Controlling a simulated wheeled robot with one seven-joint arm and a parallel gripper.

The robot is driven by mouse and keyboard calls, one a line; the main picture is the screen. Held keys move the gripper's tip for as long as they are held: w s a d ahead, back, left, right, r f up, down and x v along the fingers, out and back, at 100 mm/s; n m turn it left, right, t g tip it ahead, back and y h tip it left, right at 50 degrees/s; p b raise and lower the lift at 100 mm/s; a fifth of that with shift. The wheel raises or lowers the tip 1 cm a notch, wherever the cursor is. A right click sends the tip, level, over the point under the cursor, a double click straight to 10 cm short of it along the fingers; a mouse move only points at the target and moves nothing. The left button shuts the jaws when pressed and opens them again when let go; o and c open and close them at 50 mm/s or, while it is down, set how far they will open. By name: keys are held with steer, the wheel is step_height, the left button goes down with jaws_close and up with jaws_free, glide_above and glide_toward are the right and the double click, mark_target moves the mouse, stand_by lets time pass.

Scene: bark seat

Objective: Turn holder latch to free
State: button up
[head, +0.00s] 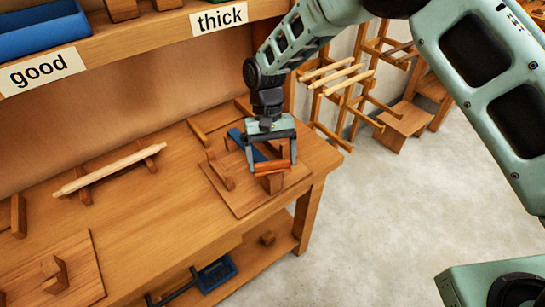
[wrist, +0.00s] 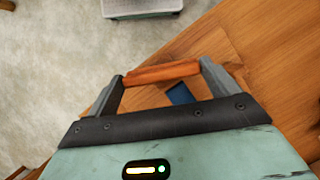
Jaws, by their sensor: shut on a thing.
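The holder latch, an orange-red wooden bar (head: 272,168), sits at the right side of a square wooden board (head: 240,205) on the bench's right end. My gripper (head: 272,160) points down over it and is shut on the bar, one finger at each end. In the wrist view the bar (wrist: 162,72) spans between the two fingertips (wrist: 161,76). A blue piece (head: 236,138) lies across the holder behind my gripper; part of it shows in the wrist view (wrist: 180,94). A small wooden block (head: 273,183) stands under the latch. My gripper hides part of the holder.
A pale turned spindle (head: 108,169) rests on two supports at the bench's left. Another board with a wooden block (head: 54,272) is in front. A shelf with "good" and "thick" labels (head: 219,18) overhangs the back. Open floor and a wooden rack (head: 345,85) are to the right.

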steer(key=n, duration=0.2)
steer(key=n+t+h, duration=0.1)
steer(key=n, duration=0.1)
steer(key=shift+a+r+n+h, duration=0.1)
steer(key=shift+a+n+h, duration=0.05)
steer(key=shift+n+h, duration=0.2)
steer(key=shift+o, duration=0.2)
steer(key=shift+n, duration=0.25)
steer(key=o, duration=0.8)
steer(key=shift+c, duration=0.2)
steer(key=b+v, duration=0.3)
steer(key=v, duration=1.4)
steer(key=shift+r, duration=0.15)
steer(key=shift+w+a, duration=0.1)
